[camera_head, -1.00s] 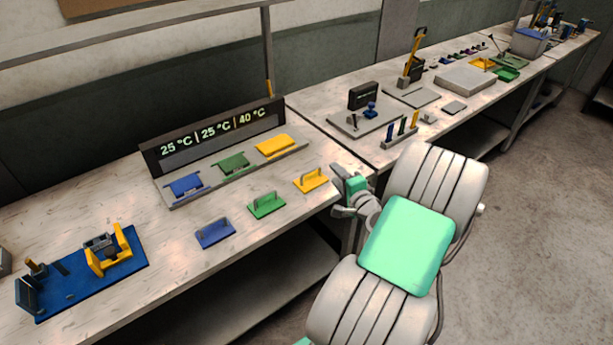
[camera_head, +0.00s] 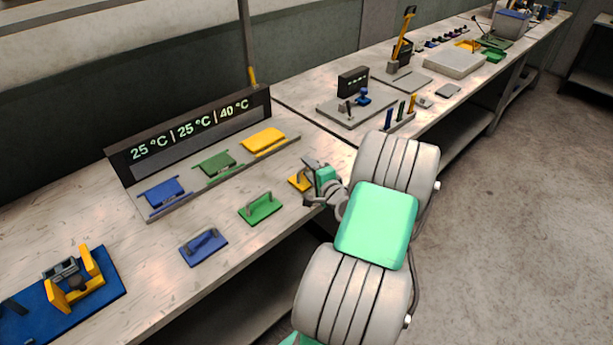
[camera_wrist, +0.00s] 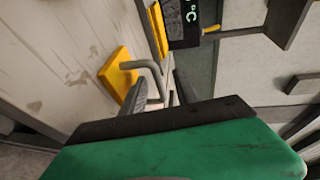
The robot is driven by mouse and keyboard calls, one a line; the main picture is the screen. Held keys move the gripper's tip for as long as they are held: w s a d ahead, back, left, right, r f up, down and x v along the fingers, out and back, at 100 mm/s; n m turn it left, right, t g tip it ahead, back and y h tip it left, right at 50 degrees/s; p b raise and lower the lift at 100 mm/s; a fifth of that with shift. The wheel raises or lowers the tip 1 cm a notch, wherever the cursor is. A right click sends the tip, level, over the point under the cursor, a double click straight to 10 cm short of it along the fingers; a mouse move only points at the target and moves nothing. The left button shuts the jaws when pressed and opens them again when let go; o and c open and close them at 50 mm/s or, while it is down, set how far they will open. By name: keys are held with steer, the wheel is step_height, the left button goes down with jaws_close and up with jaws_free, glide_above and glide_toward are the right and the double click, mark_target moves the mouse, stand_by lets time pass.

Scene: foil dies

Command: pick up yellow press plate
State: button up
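The yellow press plate (camera_head: 295,182) lies near the front edge of the bench, partly hidden by my gripper (camera_head: 309,181). My gripper reaches over its right side, with its two fingers spread apart. In the wrist view the yellow press plate (camera_wrist: 118,73) is at upper left, with a grey bent handle (camera_wrist: 146,65) standing out from it. A dark finger shows beside the handle; whether it touches is unclear. I see nothing lifted.
A green plate (camera_head: 261,208) and a blue plate (camera_head: 204,247) lie to the left along the bench. Behind stands a temperature display (camera_head: 190,135) with blue, green and yellow die places before it. A grey fixture board (camera_head: 355,108) is further right.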

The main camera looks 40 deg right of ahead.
steer(key=p+x, duration=0.1)
steer(key=x, duration=0.3)
steer(key=shift+w+d+f, duration=0.15)
steer(key=shift+w+f, duration=0.05)
steer(key=shift+w, duration=0.15)
steer(key=shift+s, duration=0.1)
jaws_close()
stand_by(0.8)
steer(key=shift+r, duration=0.1)
